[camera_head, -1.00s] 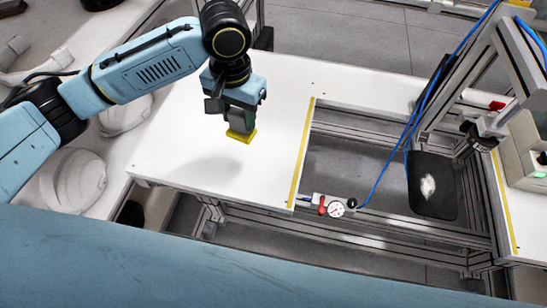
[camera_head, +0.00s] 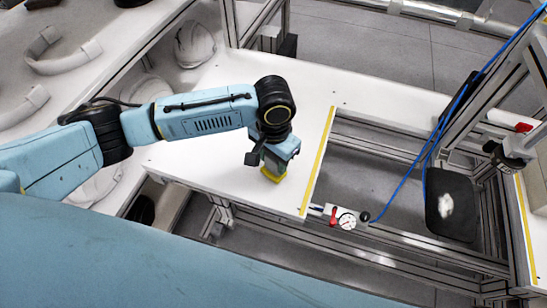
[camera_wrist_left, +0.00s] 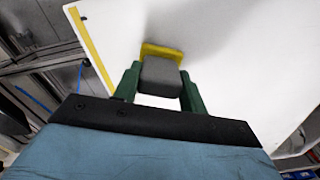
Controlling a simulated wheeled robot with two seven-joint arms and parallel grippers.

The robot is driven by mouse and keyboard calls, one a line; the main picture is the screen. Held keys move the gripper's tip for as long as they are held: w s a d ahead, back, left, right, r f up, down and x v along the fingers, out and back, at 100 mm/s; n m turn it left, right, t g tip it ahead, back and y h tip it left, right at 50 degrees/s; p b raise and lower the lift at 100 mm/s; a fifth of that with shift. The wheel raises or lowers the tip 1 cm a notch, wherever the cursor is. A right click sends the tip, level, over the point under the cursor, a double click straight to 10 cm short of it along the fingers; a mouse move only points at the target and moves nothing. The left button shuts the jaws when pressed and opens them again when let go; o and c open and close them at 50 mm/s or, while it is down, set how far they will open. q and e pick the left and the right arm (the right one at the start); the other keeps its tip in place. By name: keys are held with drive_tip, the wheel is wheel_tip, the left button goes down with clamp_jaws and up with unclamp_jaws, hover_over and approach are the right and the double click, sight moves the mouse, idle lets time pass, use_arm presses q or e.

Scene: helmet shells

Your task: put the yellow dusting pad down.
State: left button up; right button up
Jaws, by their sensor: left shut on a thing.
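The yellow dusting pad (camera_head: 272,177) is at the white table top (camera_head: 225,171), near its front edge and left of the yellow edge stripe. My left gripper (camera_head: 277,160) points down and is shut on the pad from above. In the left wrist view the pad's yellow base (camera_wrist_left: 161,52) shows beyond its grey block (camera_wrist_left: 160,76), which sits between the green fingers of the left gripper (camera_wrist_left: 160,88). The pad is low over the table. I cannot tell whether its underside touches. My right gripper is not in view.
A yellow stripe (camera_head: 320,157) marks the table's right edge, beside an open metal frame. A pressure gauge (camera_head: 347,221) sits by the front corner. White helmet shells (camera_head: 194,45) stand at the left and back left. The table behind the pad is clear.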

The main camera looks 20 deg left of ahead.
use_arm(q)
drive_tip(key=o, duration=0.9)
drive_tip(key=shift+f, duration=0.1)
wheel_tip(320, 180, up, 12)
drive_tip(key=shift+r+p, duration=0.15)
drive_tip(key=shift+p, duration=0.8)
